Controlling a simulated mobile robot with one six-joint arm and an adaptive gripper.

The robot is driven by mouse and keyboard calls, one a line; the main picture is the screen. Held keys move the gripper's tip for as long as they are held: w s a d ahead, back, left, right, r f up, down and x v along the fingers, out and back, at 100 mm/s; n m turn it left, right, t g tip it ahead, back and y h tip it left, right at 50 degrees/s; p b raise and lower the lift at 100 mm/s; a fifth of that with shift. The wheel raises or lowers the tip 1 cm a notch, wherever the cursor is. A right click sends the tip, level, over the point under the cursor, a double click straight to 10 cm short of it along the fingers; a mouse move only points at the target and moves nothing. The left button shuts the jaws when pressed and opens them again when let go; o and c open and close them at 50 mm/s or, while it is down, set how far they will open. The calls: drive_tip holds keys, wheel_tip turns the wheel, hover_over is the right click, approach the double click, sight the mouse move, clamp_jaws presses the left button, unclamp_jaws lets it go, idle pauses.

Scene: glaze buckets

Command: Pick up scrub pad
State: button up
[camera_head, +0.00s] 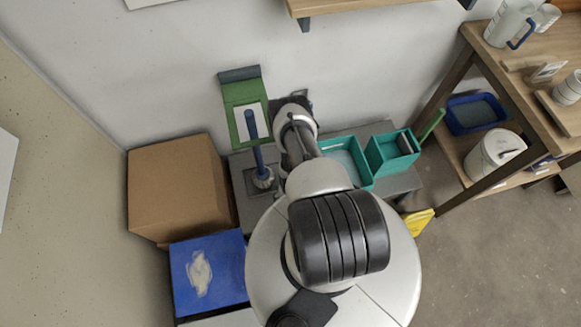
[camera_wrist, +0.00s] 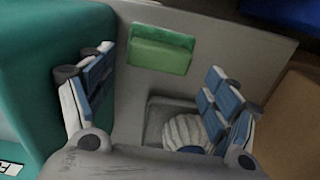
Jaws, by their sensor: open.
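The scrub pad appears to be the green rectangular block (camera_wrist: 160,50) lying on a grey surface (camera_wrist: 215,38) in the wrist view. My gripper (camera_wrist: 160,62) is open and empty. Its blue-grey fingers stand to either side of the pad's place in the picture, apart from the pad. How high they are above it I cannot tell. In the head view my arm hides the pad and my fingers.
A teal bin (camera_wrist: 75,35) borders the wrist view's left and a cardboard box (camera_wrist: 297,100) its right. A white ribbed brush head (camera_wrist: 183,131) sits close by the right finger. In the head view its blue handle (camera_head: 254,145) stands upright. A blue box (camera_head: 222,265) is in front.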

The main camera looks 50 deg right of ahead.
wheel_tip(320, 180, down, 6)
drive_tip(key=b, duration=0.3)
drive_tip(key=shift+f, duration=0.25)
drive_tip(key=c, duration=0.8)
